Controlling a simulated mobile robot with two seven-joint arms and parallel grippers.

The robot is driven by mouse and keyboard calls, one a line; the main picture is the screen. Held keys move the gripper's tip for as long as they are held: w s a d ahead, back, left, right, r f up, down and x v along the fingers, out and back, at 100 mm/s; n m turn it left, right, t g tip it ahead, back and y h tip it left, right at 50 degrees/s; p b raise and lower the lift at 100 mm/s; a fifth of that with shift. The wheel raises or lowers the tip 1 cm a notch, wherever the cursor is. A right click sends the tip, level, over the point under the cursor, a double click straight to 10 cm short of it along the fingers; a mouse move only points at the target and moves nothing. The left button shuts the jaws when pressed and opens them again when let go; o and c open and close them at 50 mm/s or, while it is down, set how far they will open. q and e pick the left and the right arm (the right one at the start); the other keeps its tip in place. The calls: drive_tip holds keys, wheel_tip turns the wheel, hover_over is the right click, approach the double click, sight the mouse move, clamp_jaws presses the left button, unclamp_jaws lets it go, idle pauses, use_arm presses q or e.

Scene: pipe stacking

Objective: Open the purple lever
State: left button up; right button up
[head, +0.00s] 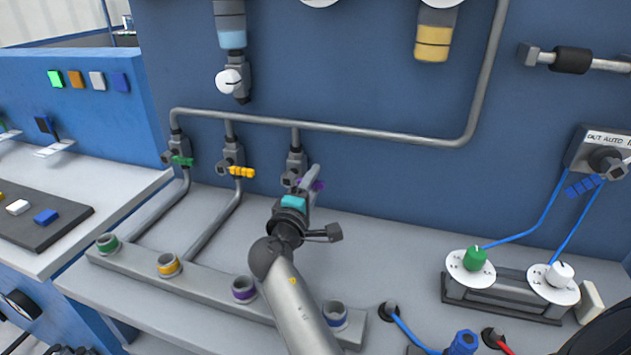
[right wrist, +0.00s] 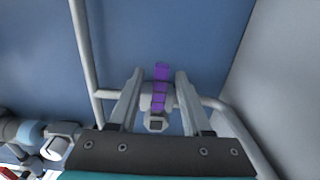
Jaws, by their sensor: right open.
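The purple lever (head: 319,186) is on the third valve (head: 296,165) of the pipe row on the blue wall. In the head view it is partly hidden behind my right gripper (head: 312,174), and what shows sticks out to the right. In the right wrist view the purple lever (right wrist: 160,88) runs lengthwise between the two spread fingers of my right gripper (right wrist: 159,73). There is a gap on both sides of it in this view. The right gripper is open; I cannot tell whether it touches the lever. My left gripper is not in view.
A green lever (head: 182,161) and a yellow lever (head: 241,172) sit on valves to the left. A grey pipe (head: 360,131) runs above. A rail with coloured sockets (head: 205,282) lies in front. Dials (head: 476,259) stand at right; the bench between is mostly clear.

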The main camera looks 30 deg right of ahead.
drive_tip(key=shift+c, duration=0.3)
clamp_jaws()
idle(1.1)
